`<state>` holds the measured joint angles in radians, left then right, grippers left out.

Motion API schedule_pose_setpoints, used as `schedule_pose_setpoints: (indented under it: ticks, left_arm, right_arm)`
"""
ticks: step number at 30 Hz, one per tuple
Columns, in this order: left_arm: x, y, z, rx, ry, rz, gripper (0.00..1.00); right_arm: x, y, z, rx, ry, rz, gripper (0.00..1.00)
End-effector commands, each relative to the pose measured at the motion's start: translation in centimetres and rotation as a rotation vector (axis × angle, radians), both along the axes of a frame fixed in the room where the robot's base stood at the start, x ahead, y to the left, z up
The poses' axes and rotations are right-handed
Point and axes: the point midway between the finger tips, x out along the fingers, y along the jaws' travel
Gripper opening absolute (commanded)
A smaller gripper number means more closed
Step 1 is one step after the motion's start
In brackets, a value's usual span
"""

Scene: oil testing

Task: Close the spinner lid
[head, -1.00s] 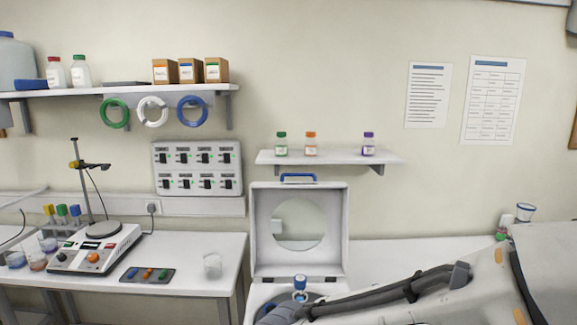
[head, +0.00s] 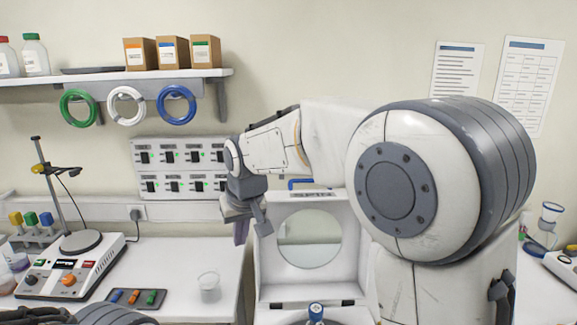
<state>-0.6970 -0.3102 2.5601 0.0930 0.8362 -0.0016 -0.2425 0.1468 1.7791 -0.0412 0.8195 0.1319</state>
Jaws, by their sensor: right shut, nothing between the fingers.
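The spinner's white square lid (head: 350,275) stands open and upright. It has a round window, and its blue handle (head: 300,184) at the top is partly hidden behind my right arm. The spinner body (head: 346,313) shows only at the bottom edge, with a blue-capped spindle (head: 315,313) in front of the lid. My right gripper (head: 250,226) points down at the lid's upper left edge, shut and empty. I cannot tell whether it touches the lid. My left gripper is not in view.
A wall shelf (head: 150,76) with boxes is at the upper left. My raised right arm blocks the centre right.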

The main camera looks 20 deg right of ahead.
Motion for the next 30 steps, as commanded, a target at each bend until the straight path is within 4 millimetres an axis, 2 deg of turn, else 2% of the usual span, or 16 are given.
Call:
schedule_pose_setpoints:
  ticks: [1,3,6,9,12,15,19,30]
  left_arm:
    - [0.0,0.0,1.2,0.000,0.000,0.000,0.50]
    - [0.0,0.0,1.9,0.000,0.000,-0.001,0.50]
    - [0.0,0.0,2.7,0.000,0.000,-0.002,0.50]
    - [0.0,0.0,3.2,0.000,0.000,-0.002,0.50]
    - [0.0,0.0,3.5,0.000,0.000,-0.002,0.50]
    - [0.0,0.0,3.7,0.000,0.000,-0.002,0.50]
    - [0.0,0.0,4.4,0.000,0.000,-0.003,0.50]
    - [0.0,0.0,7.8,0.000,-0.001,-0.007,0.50]
  right_arm:
    - [3.9,-2.8,2.1,-0.001,-0.045,-0.078,0.00]
    - [8.3,-6.6,4.2,-0.003,-0.106,-0.169,0.00]
    - [12.8,-11.9,6.5,-0.013,-0.182,-0.277,0.00]
    - [15.5,-16.2,8.1,-0.024,-0.237,-0.355,0.00]
    - [17.0,-18.9,9.1,-0.031,-0.274,-0.404,0.00]
    - [17.7,-20.2,9.3,-0.035,-0.288,-0.423,0.00]
    - [18.6,-20.6,8.5,-0.036,-0.290,-0.427,0.00]
    - [22.5,-21.7,3.6,-0.035,-0.289,-0.425,0.00]
